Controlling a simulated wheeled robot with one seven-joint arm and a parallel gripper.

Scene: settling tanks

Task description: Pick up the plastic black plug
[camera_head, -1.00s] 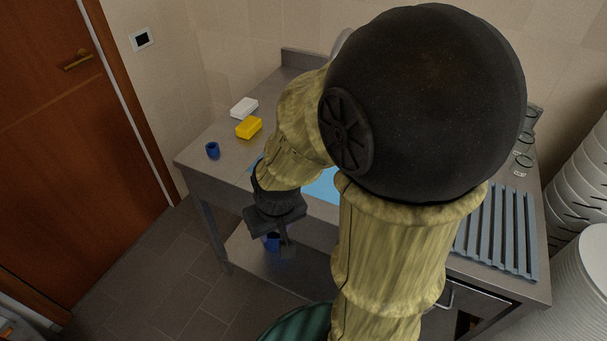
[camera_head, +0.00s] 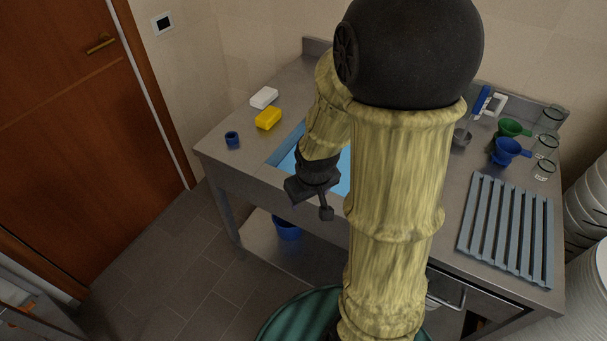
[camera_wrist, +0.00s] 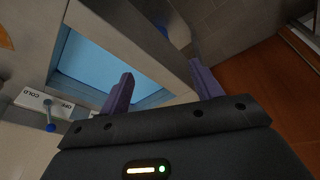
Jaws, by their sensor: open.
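I cannot make out the black plug in either view; my arm hides part of the counter and basin. My gripper (camera_head: 312,198) is in front of the counter's front edge, beside the light-blue sink basin (camera_head: 286,152). In the wrist view my gripper (camera_wrist: 162,88) has its two dark fingers spread apart with nothing between them. The blue basin (camera_wrist: 110,60) lies beyond the left finger there, and the basin's edge runs between the fingers.
A blue cup (camera_head: 232,139), yellow block (camera_head: 268,118) and white block (camera_head: 264,97) stand on the left counter. A grey slatted rack (camera_head: 507,230), funnels (camera_head: 508,150) and glass jars (camera_head: 545,146) stand right. A blue bucket (camera_head: 287,229) sits on the lower shelf.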

